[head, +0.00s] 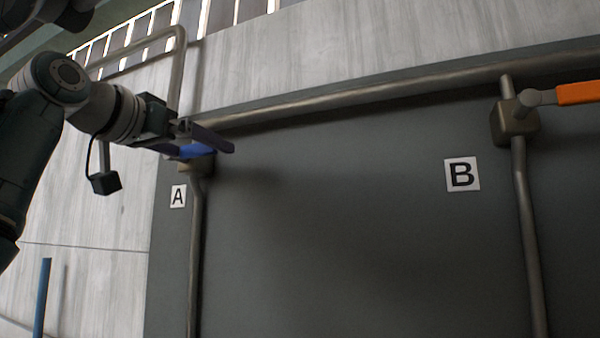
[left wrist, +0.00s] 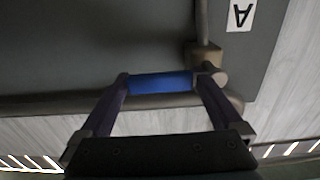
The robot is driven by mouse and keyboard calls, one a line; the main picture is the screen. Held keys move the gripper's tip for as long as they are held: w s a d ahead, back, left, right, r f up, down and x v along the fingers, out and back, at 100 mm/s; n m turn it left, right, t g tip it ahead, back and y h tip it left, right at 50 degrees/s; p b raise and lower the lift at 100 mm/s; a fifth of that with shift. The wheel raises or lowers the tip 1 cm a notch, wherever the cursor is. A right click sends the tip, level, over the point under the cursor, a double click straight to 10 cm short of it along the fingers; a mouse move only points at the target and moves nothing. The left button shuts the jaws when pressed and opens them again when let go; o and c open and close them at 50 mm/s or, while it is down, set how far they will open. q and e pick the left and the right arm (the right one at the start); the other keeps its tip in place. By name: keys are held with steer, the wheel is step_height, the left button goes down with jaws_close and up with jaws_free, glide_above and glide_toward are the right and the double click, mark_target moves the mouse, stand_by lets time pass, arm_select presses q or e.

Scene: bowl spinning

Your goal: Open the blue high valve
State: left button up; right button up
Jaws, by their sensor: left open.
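The blue valve handle (head: 197,151) is at the upper left of the dark panel, above the sign A (head: 178,196). It sits on a brass-coloured valve body (head: 196,168) on a vertical pipe. My left gripper (head: 208,149) is at the handle, with its dark purple fingers open. In the left wrist view the blue handle (left wrist: 160,83) lies crosswise between the fingertips of my left gripper (left wrist: 164,80), one near each end. Whether the fingers touch it I cannot tell. The valve body (left wrist: 208,58) is beside the right finger there. My right gripper is not in view.
An orange-handled valve (head: 515,122) is at the right on another vertical pipe, beside the sign B (head: 462,174). A thick pipe (head: 350,102) runs across the panel's top. A blue post (head: 42,298) stands lower left. The panel's middle (head: 330,230) is clear.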

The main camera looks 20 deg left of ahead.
arm_select(q)
steer(key=shift+w, duration=0.25)
steer(key=shift+s, duration=0.1)
jaws_close()
stand_by(0.7)
